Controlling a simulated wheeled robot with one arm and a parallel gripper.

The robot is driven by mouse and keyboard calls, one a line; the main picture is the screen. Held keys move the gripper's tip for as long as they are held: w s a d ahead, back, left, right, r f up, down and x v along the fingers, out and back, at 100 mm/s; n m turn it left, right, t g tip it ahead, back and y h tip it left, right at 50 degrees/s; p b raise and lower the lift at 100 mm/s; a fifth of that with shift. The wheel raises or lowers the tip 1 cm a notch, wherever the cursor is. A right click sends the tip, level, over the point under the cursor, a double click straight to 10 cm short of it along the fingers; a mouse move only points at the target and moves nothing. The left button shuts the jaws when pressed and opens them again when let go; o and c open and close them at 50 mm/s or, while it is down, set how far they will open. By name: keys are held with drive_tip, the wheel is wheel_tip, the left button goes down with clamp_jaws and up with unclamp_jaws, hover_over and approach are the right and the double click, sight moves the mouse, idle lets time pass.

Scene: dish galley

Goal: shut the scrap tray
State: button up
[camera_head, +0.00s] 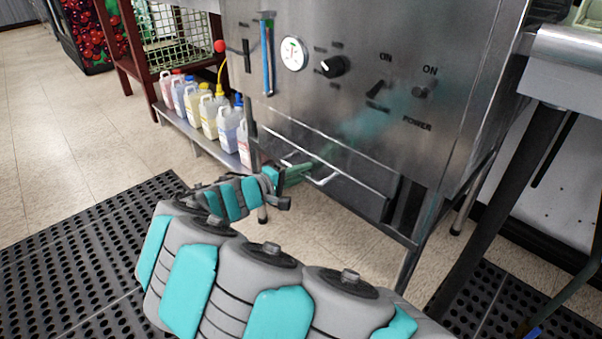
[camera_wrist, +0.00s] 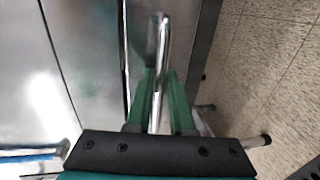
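The scrap tray (camera_head: 362,182) is a steel drawer low in the front of the dish machine. Its front appears to stand out a little from the cabinet, with a dark side showing at its right end. A bright bar handle (camera_head: 325,181) runs along its front. My gripper (camera_head: 310,164) is at the left part of this handle. In the wrist view, the handle (camera_wrist: 163,45) passes between the green fingers of my gripper (camera_wrist: 160,78). The fingers lie close on both sides of it; whether they press on it I cannot tell. The tray's inside is hidden.
The dish machine (camera_head: 450,110) has a knob and switches above the tray. Several bottles (camera_head: 208,115) stand on a low shelf at left. Machine legs and a steel table (camera_head: 575,60) are at right. Black perforated mats (camera_head: 60,250) cover part of the tiled floor.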

drive_tip(key=v, duration=0.7)
drive_tip(key=shift+s+a+p, duration=0.25)
drive_tip(key=shift+s+p, duration=0.05)
